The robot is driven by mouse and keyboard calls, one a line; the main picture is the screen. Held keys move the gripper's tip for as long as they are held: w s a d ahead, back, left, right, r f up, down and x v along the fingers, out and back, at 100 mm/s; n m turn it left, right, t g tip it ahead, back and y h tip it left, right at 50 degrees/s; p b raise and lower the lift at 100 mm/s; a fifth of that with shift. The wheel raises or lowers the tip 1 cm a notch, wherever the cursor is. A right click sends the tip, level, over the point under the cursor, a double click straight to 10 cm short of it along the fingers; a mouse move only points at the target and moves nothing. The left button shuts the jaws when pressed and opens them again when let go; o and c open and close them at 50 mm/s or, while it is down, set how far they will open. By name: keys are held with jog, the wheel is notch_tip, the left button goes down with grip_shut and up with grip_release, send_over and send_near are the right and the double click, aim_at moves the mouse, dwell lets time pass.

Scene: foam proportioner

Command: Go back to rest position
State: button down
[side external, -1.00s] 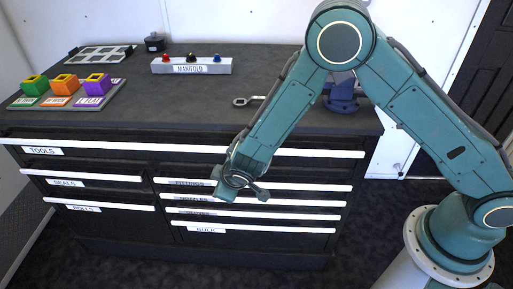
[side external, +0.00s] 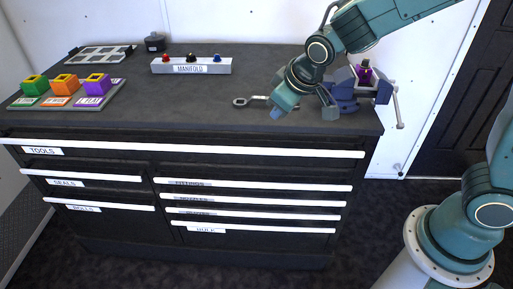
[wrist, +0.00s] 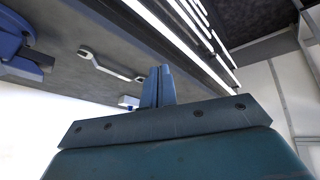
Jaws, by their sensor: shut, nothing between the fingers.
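My gripper (side external: 277,112) is over the right part of the dark workbench top (side external: 140,125), near its front edge. It is shut with nothing between the fingers, and its two fingers (wrist: 157,87) stand pressed together in the wrist view. My arm reaches in from the upper right. A wrench (side external: 248,101) lies on the bench just left of my gripper, and it also shows in the wrist view (wrist: 110,66).
A blue vise (side external: 375,92) holding a purple part (side external: 365,75) stands right of my gripper. The manifold (side external: 191,67) sits at the back middle. Green (side external: 35,85), orange (side external: 65,84) and purple (side external: 97,83) blocks stand at the left. The drawers (side external: 180,148) below are shut.

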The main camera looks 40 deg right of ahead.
jog(key=s+d+r+m, duration=0.1)
jog(key=s+d+r, duration=0.1)
jog(key=s, duration=0.5)
jog(key=s+d+r+m, duration=0.1)
jog(key=s+d+r, duration=0.2)
jog(key=s, duration=0.5)
jog(key=s+d+r, duration=0.3)
jog(key=s+r, duration=0.1)
jog(key=s, duration=0.4)
jog(key=shift+s+m+y, duration=0.25)
jog(key=shift+m+y, duration=0.05)
jog(key=shift+m, duration=0.1)
jog(key=shift+r, duration=0.1)
